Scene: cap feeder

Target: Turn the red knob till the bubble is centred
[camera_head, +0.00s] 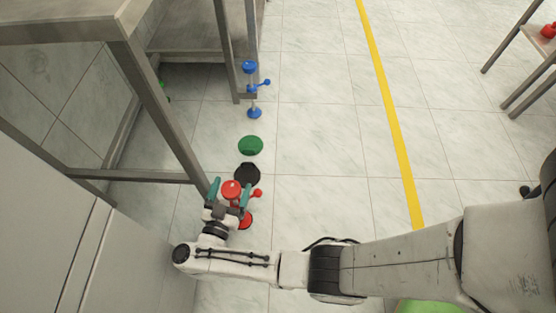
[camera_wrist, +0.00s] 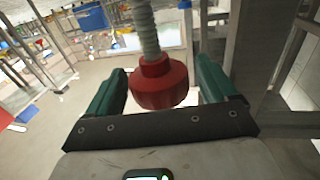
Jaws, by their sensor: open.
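The red knob (camera_head: 231,188) is a round head on a threaded screw, near the lower middle of the head view. In the wrist view the red knob (camera_wrist: 158,85) sits between the two teal fingers, with the grey threaded rod above it. My gripper (camera_head: 229,194) is open around the knob, one finger on each side. In the wrist view my gripper (camera_wrist: 160,88) shows narrow gaps beside the knob; contact is hard to tell. A small red side handle (camera_head: 257,193) and a red foot (camera_head: 246,220) show beside and below it. I cannot make out a bubble.
A blue knob (camera_head: 249,67) with a blue foot (camera_head: 254,113) stands farther back. A green disc (camera_head: 250,146) and a black disc (camera_head: 247,174) lie between. The grey metal frame (camera_head: 160,105) is close on the left. Tiled floor right of it is clear, with a yellow line (camera_head: 390,110).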

